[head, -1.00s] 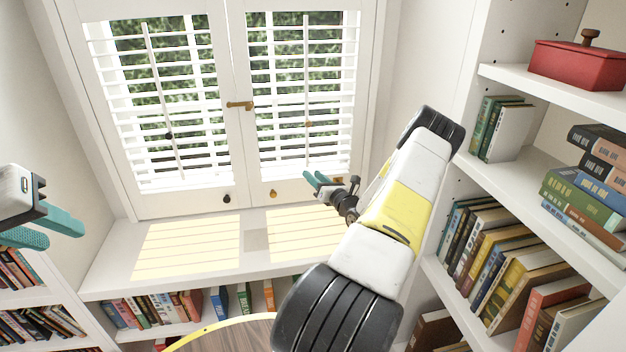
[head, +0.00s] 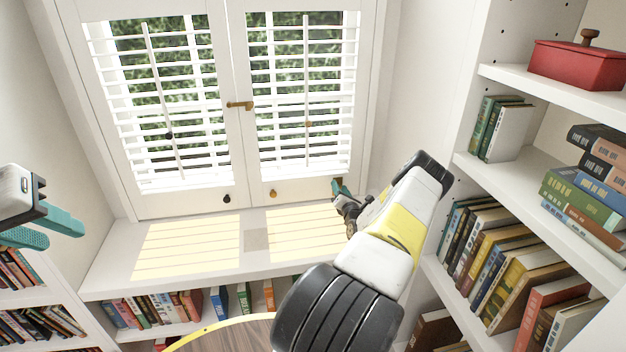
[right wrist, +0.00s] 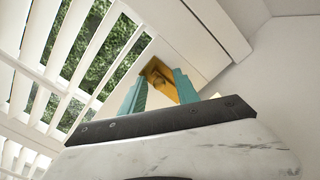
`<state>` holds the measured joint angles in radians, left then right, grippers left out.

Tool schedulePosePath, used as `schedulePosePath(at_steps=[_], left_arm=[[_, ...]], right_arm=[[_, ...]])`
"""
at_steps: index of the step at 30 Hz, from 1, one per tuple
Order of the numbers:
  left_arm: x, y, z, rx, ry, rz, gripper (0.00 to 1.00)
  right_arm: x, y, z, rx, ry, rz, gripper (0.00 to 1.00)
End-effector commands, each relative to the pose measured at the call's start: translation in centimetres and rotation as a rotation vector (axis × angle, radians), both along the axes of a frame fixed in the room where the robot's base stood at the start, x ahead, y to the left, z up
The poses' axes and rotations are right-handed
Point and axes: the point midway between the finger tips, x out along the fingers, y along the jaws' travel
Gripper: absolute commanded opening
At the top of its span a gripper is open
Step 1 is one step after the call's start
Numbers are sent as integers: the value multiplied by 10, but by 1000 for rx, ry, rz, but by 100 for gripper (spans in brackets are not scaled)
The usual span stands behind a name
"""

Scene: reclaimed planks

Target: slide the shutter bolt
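In the right wrist view, the brass shutter bolt (right wrist: 158,72) sits on the white shutter's lower rail, near its corner. My right gripper's teal fingers (right wrist: 161,82) are apart, one on each side of the brass; I cannot tell whether they touch it. In the head view, my right gripper (head: 339,187) is at the lower right corner of the right shutter (head: 320,188), where its fingers hide most of the bolt. My left gripper (head: 62,237) hangs open and empty at the left edge, far from the shutters.
A brass latch (head: 240,105) joins the shutters, with a dark knob (head: 227,198) and a brass knob (head: 273,193) below. The sunlit window seat (head: 190,247) is clear. A bookshelf (head: 515,75) with a red box (head: 577,65) stands close right of my right arm.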

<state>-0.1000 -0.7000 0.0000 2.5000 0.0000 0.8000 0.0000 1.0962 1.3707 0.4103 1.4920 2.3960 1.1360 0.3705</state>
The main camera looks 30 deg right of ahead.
Motion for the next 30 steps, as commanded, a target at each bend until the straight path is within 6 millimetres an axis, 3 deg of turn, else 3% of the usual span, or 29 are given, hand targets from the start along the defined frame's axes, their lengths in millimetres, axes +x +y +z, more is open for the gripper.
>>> schedulePosePath(at_steps=[8,12,14,30], left_arm=[[0,0,0,0,0,0,36],[0,0,0,0,0,0,36],[0,0,0,0,0,0,36],[0,0,0,0,0,0,36]], right_arm=[[2,0,0,0,1,1,35],[2,0,0,0,1,1,8],[2,0,0,0,1,1,0],[1,0,0,0,-1,1,0]])
